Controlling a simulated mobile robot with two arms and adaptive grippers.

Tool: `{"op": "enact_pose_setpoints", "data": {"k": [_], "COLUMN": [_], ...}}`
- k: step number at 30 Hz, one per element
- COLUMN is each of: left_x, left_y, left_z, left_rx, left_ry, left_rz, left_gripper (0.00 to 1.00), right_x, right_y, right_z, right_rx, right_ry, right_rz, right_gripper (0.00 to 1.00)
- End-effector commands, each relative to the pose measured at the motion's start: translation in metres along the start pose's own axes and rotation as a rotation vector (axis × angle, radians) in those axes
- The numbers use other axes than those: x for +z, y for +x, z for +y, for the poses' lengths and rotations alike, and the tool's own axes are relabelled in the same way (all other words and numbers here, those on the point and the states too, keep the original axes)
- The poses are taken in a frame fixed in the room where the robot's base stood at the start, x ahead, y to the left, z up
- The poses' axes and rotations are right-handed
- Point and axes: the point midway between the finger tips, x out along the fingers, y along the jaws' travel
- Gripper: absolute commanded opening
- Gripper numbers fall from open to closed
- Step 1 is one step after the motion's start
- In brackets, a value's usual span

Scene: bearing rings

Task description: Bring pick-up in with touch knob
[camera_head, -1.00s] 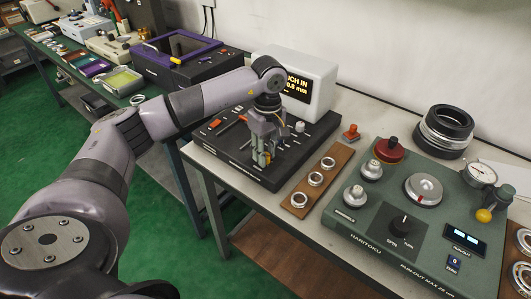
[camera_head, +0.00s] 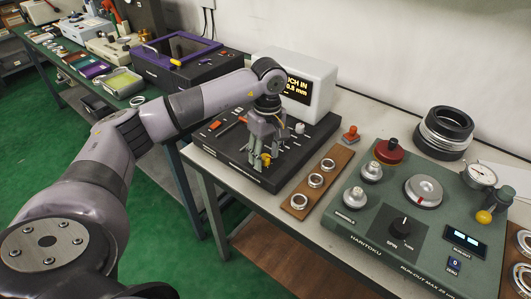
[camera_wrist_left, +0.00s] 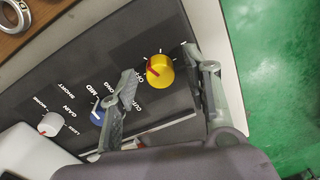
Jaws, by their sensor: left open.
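A yellow knob (camera_wrist_left: 159,69) with a red pointer stands on the black control panel (camera_head: 222,152); it also shows in the head view (camera_head: 266,159). My left gripper (camera_head: 263,161) is over the front part of the panel. In the left wrist view the gripper (camera_wrist_left: 160,62) is open, one finger on each side of the yellow knob, with gaps visible. A blue knob (camera_wrist_left: 97,115) is partly hidden by a finger. A white knob (camera_wrist_left: 50,124) stands further along. The white display unit (camera_head: 317,75) reads "...CH IN" and "0.8 mm". My right gripper is not in view.
A wooden strip (camera_head: 298,208) with three metal rings lies right of the panel. Beyond it is a green run-out tester (camera_head: 370,222) with knobs and a dial gauge. Dark stacked rings (camera_head: 443,130) stand behind it. A small red-topped piece (camera_head: 350,133) stands near the panel.

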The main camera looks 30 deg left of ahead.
Motion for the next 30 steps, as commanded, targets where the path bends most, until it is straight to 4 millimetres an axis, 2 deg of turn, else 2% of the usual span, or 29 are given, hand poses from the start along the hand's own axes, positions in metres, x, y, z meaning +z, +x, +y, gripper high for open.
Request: {"op": "enact_pose_setpoints", "data": {"k": [5,12,18,24,30], "left_x": [0.0,0.0,0.0,0.0,0.0], "left_y": [-0.017,-0.068,-0.103,-0.118,-0.12], "left_z": [0.001,0.001,0.001,0.0,0.0], "left_rx": [0.004,0.006,0.003,0.001,0.0], "left_ry": [-0.001,0.0,0.001,0.0,0.0], "left_rz": [0.001,0.001,0.0,0.0,0.0], "left_gripper": [0.44,0.44,0.44,0.44,0.44], "right_x": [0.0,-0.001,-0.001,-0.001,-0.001], "right_y": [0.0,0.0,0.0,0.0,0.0], "right_z": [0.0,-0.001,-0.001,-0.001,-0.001], "right_rx": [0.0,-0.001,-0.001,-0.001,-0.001], "right_ry": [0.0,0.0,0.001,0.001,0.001], "right_rz": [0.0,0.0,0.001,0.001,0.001], "right_gripper": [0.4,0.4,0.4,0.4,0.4]}}
